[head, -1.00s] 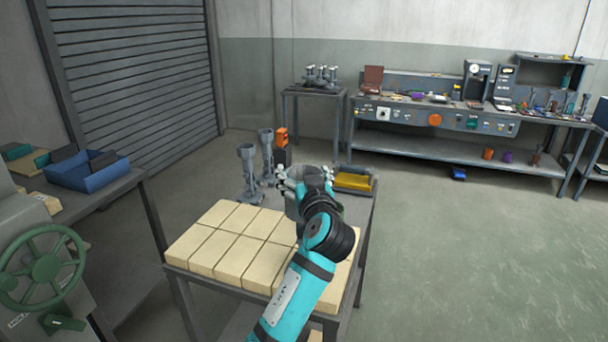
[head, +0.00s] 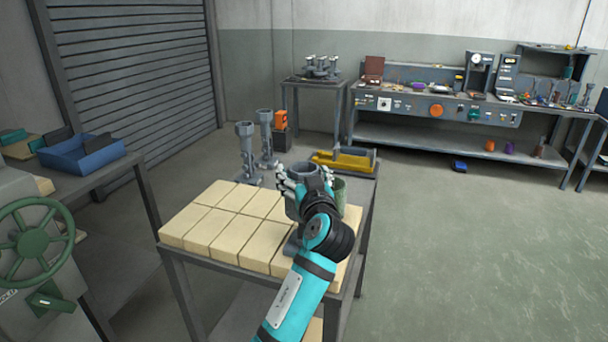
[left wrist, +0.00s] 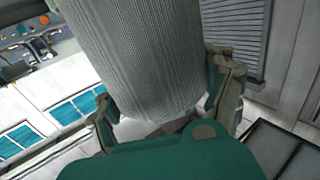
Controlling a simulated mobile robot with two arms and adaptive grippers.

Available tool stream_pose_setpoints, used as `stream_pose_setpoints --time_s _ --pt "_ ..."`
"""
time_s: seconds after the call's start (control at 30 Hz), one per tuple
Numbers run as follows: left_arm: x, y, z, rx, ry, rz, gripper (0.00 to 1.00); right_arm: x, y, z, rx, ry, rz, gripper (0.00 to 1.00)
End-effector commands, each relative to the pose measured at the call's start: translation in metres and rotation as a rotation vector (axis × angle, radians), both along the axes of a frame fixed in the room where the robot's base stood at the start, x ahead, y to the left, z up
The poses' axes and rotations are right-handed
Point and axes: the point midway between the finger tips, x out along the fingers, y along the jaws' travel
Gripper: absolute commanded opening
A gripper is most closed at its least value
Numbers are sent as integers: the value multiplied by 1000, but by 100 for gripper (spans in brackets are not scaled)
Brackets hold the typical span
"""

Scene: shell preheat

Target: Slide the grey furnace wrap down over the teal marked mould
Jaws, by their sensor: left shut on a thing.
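My left gripper (head: 304,180) is shut on the grey furnace wrap (head: 303,169), an open-topped sleeve held over the pale block-topped table. In the left wrist view the wrap (left wrist: 135,50) fills the middle as a ribbed grey cylinder between the fingers. A dull green cylinder (head: 340,190) shows just right of my left gripper and is partly hidden by it. I cannot tell whether it is the teal marked mould, as no teal mark shows. What lies inside or under the wrap is hidden. My right gripper is not in view.
The table (head: 212,284) has pale blocks (head: 220,222) on top. Two grey stands (head: 245,150) are at its back left, with an orange-topped device (head: 280,128) behind them. A yellow-and-grey tool (head: 342,163) lies at the back right. Open floor (head: 470,240) is at the right.

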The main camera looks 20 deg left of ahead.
Motion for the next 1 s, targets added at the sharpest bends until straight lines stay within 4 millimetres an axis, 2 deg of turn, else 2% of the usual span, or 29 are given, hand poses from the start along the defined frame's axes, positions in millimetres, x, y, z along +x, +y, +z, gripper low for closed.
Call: stream_pose_setpoints --time_s 0.03,1.0 --pt "0 0 -8 0 0 0 49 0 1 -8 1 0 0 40" --pt "0 0 -83 0 0 0 49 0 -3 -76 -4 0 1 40"
